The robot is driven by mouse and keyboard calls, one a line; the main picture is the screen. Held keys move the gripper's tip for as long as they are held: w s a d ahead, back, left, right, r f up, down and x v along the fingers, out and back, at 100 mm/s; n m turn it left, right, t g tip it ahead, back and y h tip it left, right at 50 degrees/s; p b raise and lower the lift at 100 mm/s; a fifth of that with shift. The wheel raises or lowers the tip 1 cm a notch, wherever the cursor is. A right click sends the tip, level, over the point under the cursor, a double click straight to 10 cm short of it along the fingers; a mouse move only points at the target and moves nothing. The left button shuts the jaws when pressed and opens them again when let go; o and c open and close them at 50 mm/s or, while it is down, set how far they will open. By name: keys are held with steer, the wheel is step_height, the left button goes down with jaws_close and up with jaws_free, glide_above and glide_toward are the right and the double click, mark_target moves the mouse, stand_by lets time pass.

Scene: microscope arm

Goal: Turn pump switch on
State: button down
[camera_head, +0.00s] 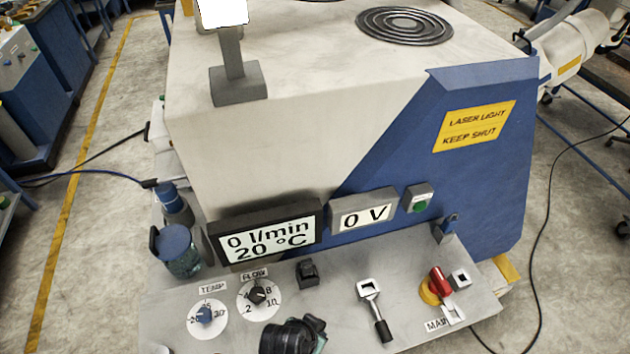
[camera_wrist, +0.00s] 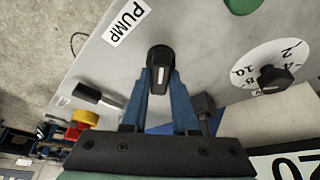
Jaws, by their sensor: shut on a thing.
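The pump switch (camera_wrist: 158,57) is a black knob with a white mark, beside the PUMP label (camera_wrist: 126,22) in the wrist view. The white mark faces toward my gripper's palm in that view. The blue fingers of my gripper (camera_wrist: 161,82) are on both sides of the knob and shut on it. In the head view a dark part at the bottom edge seems to be my arm's end, and the switch itself cannot be made out there. The display (camera_head: 266,240) reads 0 l/min and 20 °C.
The sloping panel also holds the temp dial (camera_head: 205,316), the flow dial (camera_head: 265,306), a black lever (camera_head: 376,312) and the red main switch (camera_head: 440,282). A second display (camera_head: 363,215) reads 0 V, beside a green button (camera_head: 419,206). The flow dial (camera_wrist: 273,76) is right of my fingers.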

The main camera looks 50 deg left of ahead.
steer(key=m, duration=0.2)
steer(key=m+h+b, duration=0.1)
steer(key=m, duration=0.1)
steer(key=shift+a+h, duration=0.15)
steer(key=shift+h, duration=0.15)
steer(key=shift+m+h+b, duration=0.55)
steer(key=shift+m+h, duration=0.25)
steer(key=shift+m, duration=1.3)
steer(key=c, duration=0.7)
jaws_free()
steer(key=shift+a+r, duration=0.1)
steer(key=b+v, duration=0.1)
steer(key=v, duration=1.2)
steer(key=shift+w+b, duration=0.15)
steer(key=shift+b, duration=0.25)
